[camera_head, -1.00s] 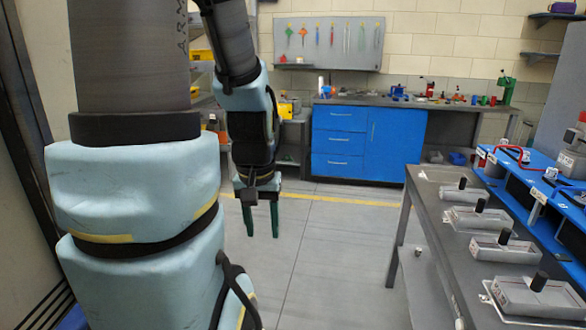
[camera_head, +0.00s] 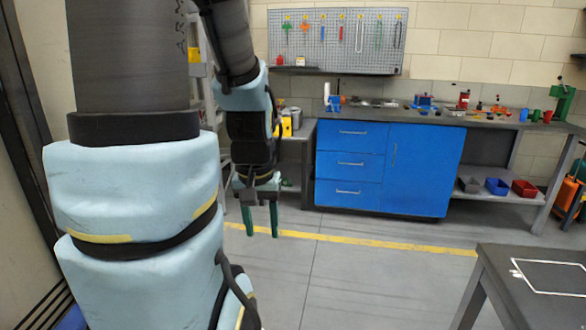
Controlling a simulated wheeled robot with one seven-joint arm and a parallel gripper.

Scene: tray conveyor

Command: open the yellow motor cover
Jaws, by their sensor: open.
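My gripper (camera_head: 261,222) hangs down over the floor with its two green fingers apart and nothing between them. A yellow object (camera_head: 286,127) sits on a grey side bench at the back, partly hidden behind my arm. I cannot tell whether it is the motor cover, and no lid or hinge can be made out. My gripper is well in front of it and lower in the picture, touching nothing.
A blue cabinet (camera_head: 385,168) stands under the back workbench, which carries several small tools. A pegboard (camera_head: 335,40) hangs above. A grey table (camera_head: 500,275) with a white outlined rectangle is at the lower right. The floor (camera_head: 370,275) between is clear.

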